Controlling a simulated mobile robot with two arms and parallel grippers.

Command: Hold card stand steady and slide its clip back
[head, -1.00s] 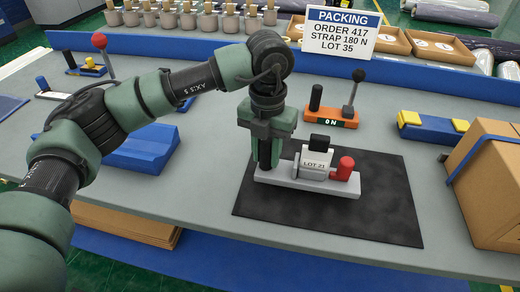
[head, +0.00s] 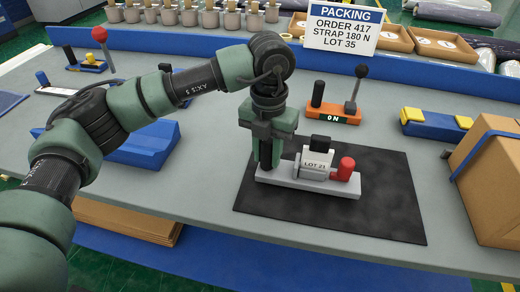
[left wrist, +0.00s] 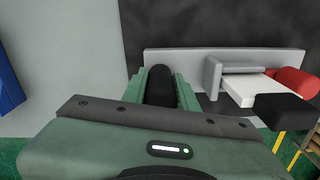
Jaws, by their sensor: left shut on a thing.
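The card stand has a long light grey base (head: 320,186) lying on the dark mat, and it also shows in the left wrist view (left wrist: 190,58). It carries a white card (head: 317,161) marked LOT 21, a black block (head: 320,143) that looks like the clip, and a red knob (head: 346,168). A black upright post (left wrist: 160,85) stands at the base's left end. My left gripper (head: 266,163) points down and is shut on this post, one green finger on each side. The fingers partly hide the post. My right gripper is in neither view.
The dark mat (head: 330,222) is clear in front of the stand. An orange switch box (head: 333,115) with a lever stands behind it. A cardboard box (head: 492,190) is at right, a blue cradle (head: 145,146) at left. The packing sign (head: 341,31) stands at the back.

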